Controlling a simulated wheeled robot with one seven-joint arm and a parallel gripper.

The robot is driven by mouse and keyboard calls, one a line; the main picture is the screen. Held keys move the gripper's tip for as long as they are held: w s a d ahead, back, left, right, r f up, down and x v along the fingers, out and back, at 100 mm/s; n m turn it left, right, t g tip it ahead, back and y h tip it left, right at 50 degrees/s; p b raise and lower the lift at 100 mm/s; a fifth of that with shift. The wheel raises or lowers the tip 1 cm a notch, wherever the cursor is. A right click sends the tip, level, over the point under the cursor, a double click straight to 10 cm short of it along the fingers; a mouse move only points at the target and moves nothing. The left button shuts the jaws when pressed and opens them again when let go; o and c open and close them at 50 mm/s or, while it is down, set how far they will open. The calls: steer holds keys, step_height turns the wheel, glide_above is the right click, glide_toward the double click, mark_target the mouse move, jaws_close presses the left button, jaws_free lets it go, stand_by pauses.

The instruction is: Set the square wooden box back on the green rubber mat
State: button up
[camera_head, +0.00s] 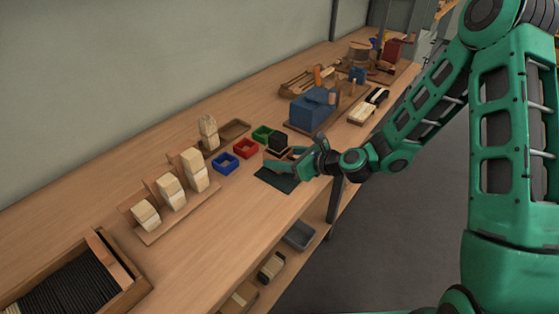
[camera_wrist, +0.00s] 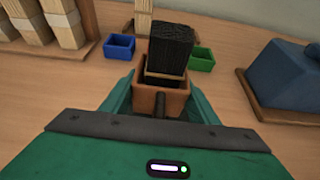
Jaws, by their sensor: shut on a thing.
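The square wooden box (camera_wrist: 178,101) is between the fingers of my gripper (camera_wrist: 160,108) in the wrist view, with a block of black bristles (camera_wrist: 172,46) standing up out of it. In the head view, my gripper (camera_head: 291,163) is shut on the box, and the black bristles (camera_head: 278,141) show above its fingers. The dark green rubber mat (camera_head: 274,180) lies on the bench just below the gripper, near the front edge. The gripper hides part of the mat, and I cannot tell whether the box touches it. The mat does not show in the wrist view.
Blue (camera_head: 225,163), red (camera_head: 246,148) and green (camera_head: 262,134) bins stand behind the gripper. A blue machine (camera_head: 312,106) is further right. A rack of pale wooden blocks (camera_head: 172,194) stands left. Bare bench lies between the rack and the mat.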

steer(key=shift+f, duration=0.6)
steer(key=o, duration=1.1)
steer(key=shift+f, duration=0.1)
steer(key=shift+o, duration=0.2)
